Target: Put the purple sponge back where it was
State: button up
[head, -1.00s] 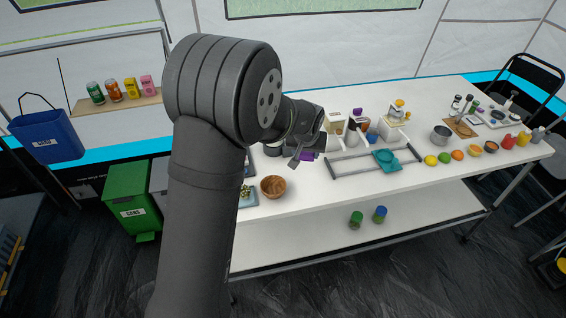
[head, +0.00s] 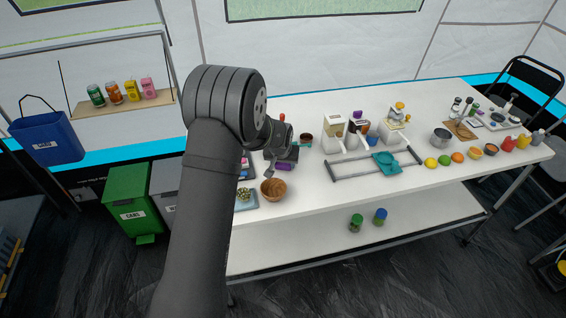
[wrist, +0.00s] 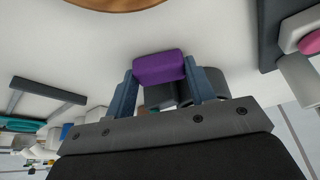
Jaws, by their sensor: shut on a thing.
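The purple sponge (wrist: 158,68) is a small rounded block held between the two fingers of my gripper (wrist: 162,84) in the wrist view. My gripper (head: 284,164) is shut on it. In the head view the sponge (head: 284,167) shows as a small purple patch under my gripper, just behind the wooden bowl (head: 273,190). The wrist view shows white tabletop beyond the sponge. I cannot tell how high the sponge is above the table.
A teal tray with a plant (head: 243,200) is left of the bowl. Right of my gripper are a dark reddish cup (head: 306,140), white machines (head: 334,134), a grey-railed frame with a teal piece (head: 386,161) and fruit (head: 431,163). White tabletop (head: 300,192) is clear right of the bowl.

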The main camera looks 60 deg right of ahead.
jog(key=shift+f, duration=0.15)
jog(key=o, duration=1)
jog(key=shift+c, duration=0.2)
jog(key=v, duration=1.2)
jog(key=x, duration=1.2)
